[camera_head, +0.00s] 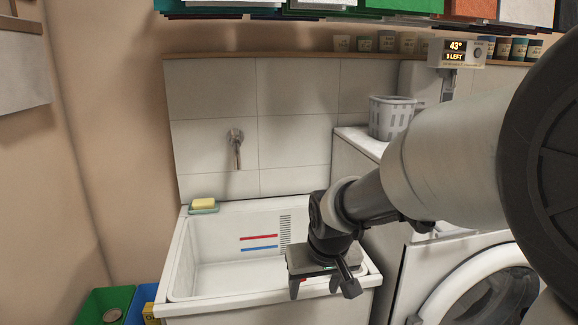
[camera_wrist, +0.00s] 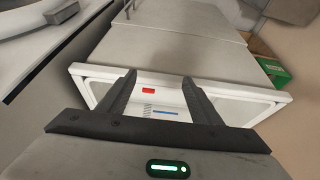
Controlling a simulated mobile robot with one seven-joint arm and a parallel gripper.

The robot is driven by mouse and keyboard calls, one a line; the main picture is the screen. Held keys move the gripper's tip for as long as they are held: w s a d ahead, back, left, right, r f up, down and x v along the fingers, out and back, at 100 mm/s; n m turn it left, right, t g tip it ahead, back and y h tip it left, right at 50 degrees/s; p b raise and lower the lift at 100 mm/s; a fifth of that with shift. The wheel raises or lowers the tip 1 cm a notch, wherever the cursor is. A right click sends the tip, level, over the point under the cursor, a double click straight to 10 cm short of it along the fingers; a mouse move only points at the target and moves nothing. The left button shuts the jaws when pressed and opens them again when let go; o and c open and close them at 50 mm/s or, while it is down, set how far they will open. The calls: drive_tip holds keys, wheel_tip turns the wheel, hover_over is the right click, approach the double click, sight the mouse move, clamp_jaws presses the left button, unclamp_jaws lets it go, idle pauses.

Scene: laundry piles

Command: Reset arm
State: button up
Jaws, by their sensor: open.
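My gripper (camera_head: 322,287) hangs over the front right part of a white laundry sink (camera_head: 180,262), pointing down. In the wrist view my gripper (camera_wrist: 160,88) shows two dark fingers spread apart with nothing between them. The sink (camera_wrist: 262,92) lies beyond the fingertips. A red mark and a blue mark show on the sink's inner wall in both views. My arm crosses the right half of the head view and hides part of the washing machine (camera_head: 397,262).
A soap (camera_head: 203,203) rests in a green dish on the sink's back left corner. A tap (camera_head: 236,147) is on the tiled wall. A grey basket (camera_head: 391,117) stands right of the sink. A green bin (camera_head: 104,302) and a blue bin (camera_head: 141,300) are at lower left.

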drive_tip(key=s+d+r+m, duration=0.1)
drive_tip(key=s+d+r, duration=0.2)
drive_tip(key=s, duration=0.3)
drive_tip(key=s+d+r+t, duration=0.1)
drive_tip(key=s+d+r, duration=0.2)
drive_tip(key=s, duration=0.3)
drive_tip(key=s+d+r+m, duration=0.1)
drive_tip(key=s+d+r, duration=0.25)
drive_tip(key=s, duration=0.25)
wheel_tip(320, 180, up, 21)
drive_tip(key=p, duration=2.1)
drive_tip(key=shift+a+h, duration=0.35)
drive_tip(key=shift+h, duration=0.05)
drive_tip(key=shift+s+f, duration=0.1)
